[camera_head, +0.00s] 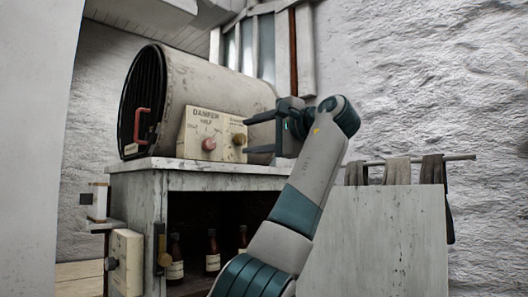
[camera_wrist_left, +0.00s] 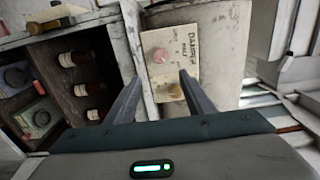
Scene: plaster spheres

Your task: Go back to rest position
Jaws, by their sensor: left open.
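My left gripper (camera_head: 246,134) is open, with nothing between its fingers. Its two dark fingers point left toward the damper panel (camera_head: 190,155) on the grey drum (camera_head: 225,92). The panel has a red knob (camera_head: 209,144) and a brass knob (camera_head: 239,139). In the head view the fingertips are close to the brass knob; I cannot tell whether they touch it. In the left wrist view the brass knob (camera_wrist_left: 174,94) appears between the fingers, nearer the right one, and the pinkish-red knob (camera_wrist_left: 159,55) lies beyond. My right gripper is not in view.
The drum rests on a worn white cabinet (camera_head: 140,185) with brown bottles (camera_head: 213,252) on its shelf. A red handle (camera_head: 142,124) is on the drum's front. Cloths (camera_head: 397,171) hang on a rail at right, behind a pale panel (camera_head: 375,245).

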